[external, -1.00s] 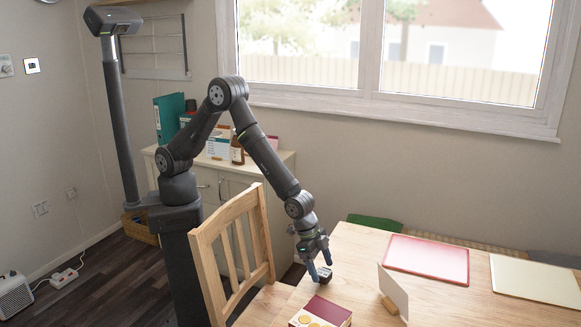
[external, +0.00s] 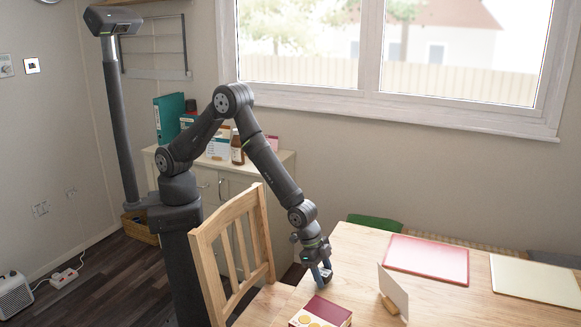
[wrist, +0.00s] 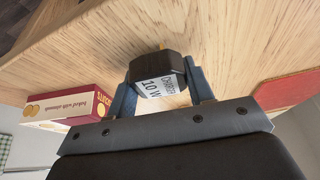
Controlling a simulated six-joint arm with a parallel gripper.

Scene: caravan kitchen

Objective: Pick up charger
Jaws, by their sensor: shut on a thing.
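The charger (wrist: 158,75) is a small black block with a white label reading "CHARGER 10 W" in the wrist view. It sits between the two blue fingers of my gripper (wrist: 160,85), which are shut on its sides. In the external view the charger (external: 326,274) is at the near-left edge of the wooden table, partly hidden by the fingers of my gripper (external: 321,276). I cannot tell whether it touches the tabletop.
A biscuit box (external: 322,312) lies close by on the table (external: 350,255). A white card in a wooden holder (external: 393,290) stands to the right, with a red placemat (external: 428,259) and a cream placemat (external: 540,280) beyond. A wooden chair (external: 232,250) stands left of the arm's end.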

